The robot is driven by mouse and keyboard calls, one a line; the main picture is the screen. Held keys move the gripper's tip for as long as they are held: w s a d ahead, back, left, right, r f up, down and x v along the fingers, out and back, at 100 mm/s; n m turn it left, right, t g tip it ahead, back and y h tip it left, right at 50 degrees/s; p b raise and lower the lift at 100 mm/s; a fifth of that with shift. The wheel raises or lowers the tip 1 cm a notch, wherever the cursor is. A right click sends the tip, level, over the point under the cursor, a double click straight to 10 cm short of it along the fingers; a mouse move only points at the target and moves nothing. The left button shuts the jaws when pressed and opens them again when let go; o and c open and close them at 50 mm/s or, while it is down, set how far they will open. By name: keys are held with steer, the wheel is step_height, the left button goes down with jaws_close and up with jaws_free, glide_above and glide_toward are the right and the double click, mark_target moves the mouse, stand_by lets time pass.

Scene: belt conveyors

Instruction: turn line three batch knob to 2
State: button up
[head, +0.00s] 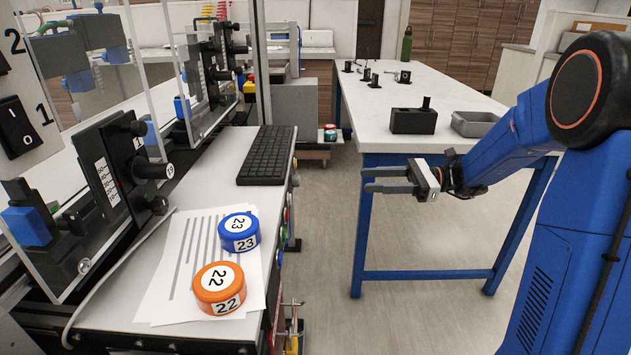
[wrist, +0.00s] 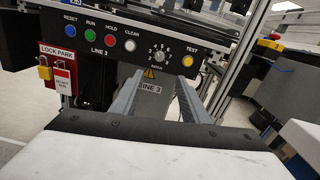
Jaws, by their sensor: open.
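The line three panel (wrist: 105,70) is in the wrist view, labelled LINE 3. Its batch knob (wrist: 159,57) is a small dial ringed with numbers, right of the buttons; its pointer is too small to read. My gripper (wrist: 160,77) is open and empty, its two fingers reaching toward the panel on either side below the knob, apart from it. In the head view my gripper (head: 366,180) hangs in the open space between the left bench and the blue-legged table, fingers pointing left. The knob is not discernible in the head view.
Blue reset (wrist: 70,31), green run (wrist: 90,36), red hold (wrist: 110,40), white clear (wrist: 130,45) and yellow test (wrist: 189,64) buttons flank the knob. A yellow padlock (wrist: 45,72) hangs at left. The head view shows a keyboard (head: 266,155) and blue-legged table (head: 450,88).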

mark_target(296, 181)
steer(key=a, duration=1.7)
steer(key=shift+a, duration=0.15)
steer(key=shift+s, duration=0.1)
jaws_close()
